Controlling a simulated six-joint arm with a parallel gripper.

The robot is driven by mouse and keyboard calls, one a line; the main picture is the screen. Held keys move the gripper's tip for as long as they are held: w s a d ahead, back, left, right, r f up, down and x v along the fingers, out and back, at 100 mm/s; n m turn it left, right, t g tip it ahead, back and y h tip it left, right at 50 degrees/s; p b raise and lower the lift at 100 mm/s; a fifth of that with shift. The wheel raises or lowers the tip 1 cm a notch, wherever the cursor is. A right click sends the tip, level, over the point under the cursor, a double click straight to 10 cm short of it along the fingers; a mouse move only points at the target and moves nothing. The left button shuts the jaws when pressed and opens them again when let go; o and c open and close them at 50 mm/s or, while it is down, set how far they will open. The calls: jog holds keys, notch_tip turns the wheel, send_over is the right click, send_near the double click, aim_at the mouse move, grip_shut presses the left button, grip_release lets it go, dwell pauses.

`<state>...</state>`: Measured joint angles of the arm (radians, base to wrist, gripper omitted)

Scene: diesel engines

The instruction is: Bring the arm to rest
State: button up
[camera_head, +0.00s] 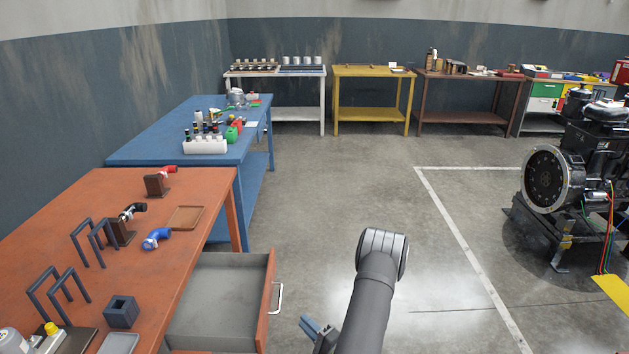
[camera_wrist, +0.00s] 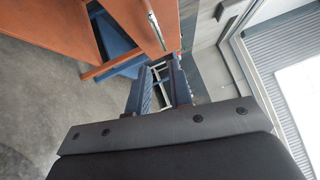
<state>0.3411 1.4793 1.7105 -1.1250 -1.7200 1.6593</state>
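My gripper (camera_head: 318,332) shows only in part at the bottom of the head view, just right of the open drawer and partly behind my dark arm. In the wrist view its two fingers (camera_wrist: 160,88) stand apart with a gap between them. No object is visibly held; pale and blue shapes in the gap look like background. The arm is raised over the floor beside the orange table (camera_head: 85,230).
An open, empty-looking drawer (camera_head: 225,290) sticks out of the orange table, its handle facing my arm. The table bears dark stands, pipe elbows and a brown tray (camera_head: 187,217). A blue table (camera_head: 165,135) stands behind. An engine (camera_head: 580,165) stands right; floor between is clear.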

aim_at(280, 297)
jog(key=x, duration=1.2)
jog(key=shift+w+a, duration=0.25)
jog(key=shift+w, duration=0.1)
jog(key=shift+s, duration=0.1)
jog(key=v, duration=1.7)
jog(key=shift+r, duration=0.1)
jog(key=shift+x, duration=8.4)
jog(key=shift+a, duration=0.3)
